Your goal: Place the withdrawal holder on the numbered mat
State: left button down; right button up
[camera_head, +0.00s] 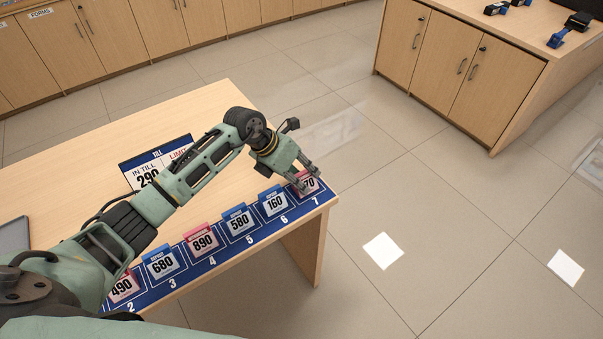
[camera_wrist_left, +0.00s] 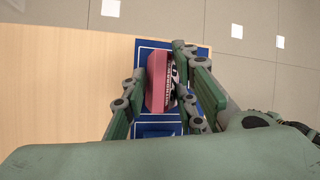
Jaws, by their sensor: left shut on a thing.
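The blue numbered mat (camera_head: 258,235) runs along the front edge of the wooden counter, with white numbers below its outlined spots. My left gripper (camera_head: 305,183) is at the far right end of the mat, shut on a red holder (camera_head: 310,186) at spot 7. The holder's card is partly covered by the fingers; "70" shows. In the left wrist view the red holder (camera_wrist_left: 158,82) is between the two fingers, over the mat (camera_wrist_left: 207,95). I cannot tell whether it touches the mat. My right gripper is not in view.
Other holders stand on the mat: blue 160 (camera_head: 274,201), blue 580 (camera_head: 239,221), red 890 (camera_head: 203,240), blue 680 (camera_head: 161,264) and red 490 (camera_head: 122,287). A till sign (camera_head: 150,163) stands behind my left arm. The counter's right edge is close to spot 7.

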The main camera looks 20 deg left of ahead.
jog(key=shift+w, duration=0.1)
pick_arm(q)
jog(key=shift+f, duration=0.15)
jog(key=c, duration=1.6)
grip_release()
jog(key=shift+o, duration=1)
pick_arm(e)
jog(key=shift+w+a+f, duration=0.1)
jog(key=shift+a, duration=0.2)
